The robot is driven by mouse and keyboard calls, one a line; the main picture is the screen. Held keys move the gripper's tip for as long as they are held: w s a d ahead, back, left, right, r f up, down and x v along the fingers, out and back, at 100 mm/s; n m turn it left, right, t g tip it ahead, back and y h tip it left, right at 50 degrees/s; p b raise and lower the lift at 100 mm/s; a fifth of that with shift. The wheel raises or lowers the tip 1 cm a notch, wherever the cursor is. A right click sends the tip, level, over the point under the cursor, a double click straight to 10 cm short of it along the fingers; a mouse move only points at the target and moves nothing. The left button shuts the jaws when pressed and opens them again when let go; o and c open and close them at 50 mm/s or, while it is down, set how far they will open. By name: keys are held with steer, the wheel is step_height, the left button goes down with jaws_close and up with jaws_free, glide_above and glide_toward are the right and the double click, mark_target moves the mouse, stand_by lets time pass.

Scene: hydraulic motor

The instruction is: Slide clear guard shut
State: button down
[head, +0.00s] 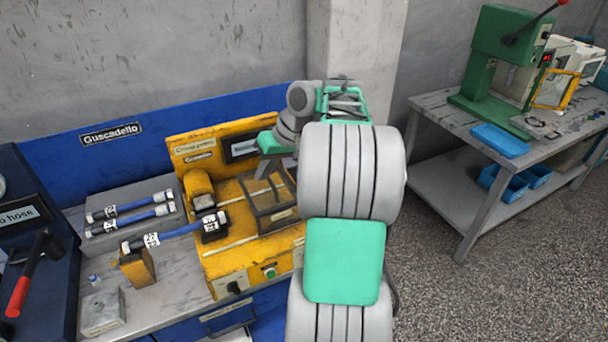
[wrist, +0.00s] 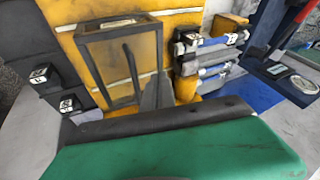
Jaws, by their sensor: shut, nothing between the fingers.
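The clear guard (head: 272,212) is a see-through box with a dark frame. It stands on the yellow machine (head: 228,262), right of the black block (head: 215,226) at the end of a blue hose (head: 178,235). In the wrist view, the guard (wrist: 122,32) shows at upper left, with a dark bar across it. My gripper (head: 268,182) is shut and empty, pointing down at the guard's upper rear side. A grey finger (wrist: 156,92) shows by the guard's edge in the wrist view. I cannot tell whether it touches. My arm hides the machine's right side.
Two blue hoses (head: 130,209) lie on a grey block at left. The blue back panel (head: 75,160) stands behind. A grey table (head: 440,110) with a green press is at right.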

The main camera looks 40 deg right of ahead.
steer(key=s+d+f+t+p, duration=0.1)
steer(key=s+d, duration=0.4)
steer(key=d, duration=0.4)
steer(key=s+d+p, duration=0.1)
steer(key=s+d, duration=0.5)
steer(key=d, duration=0.3)
steer(key=shift+y, duration=0.4)
steer(key=w+a+f+b, duration=0.4)
steer(key=f, duration=0.1)
steer(key=w+a+f+b, duration=0.2)
steer(key=a+f+b, duration=0.1)
steer(key=shift+w, duration=0.25)
steer(key=shift+a+f, duration=0.1)
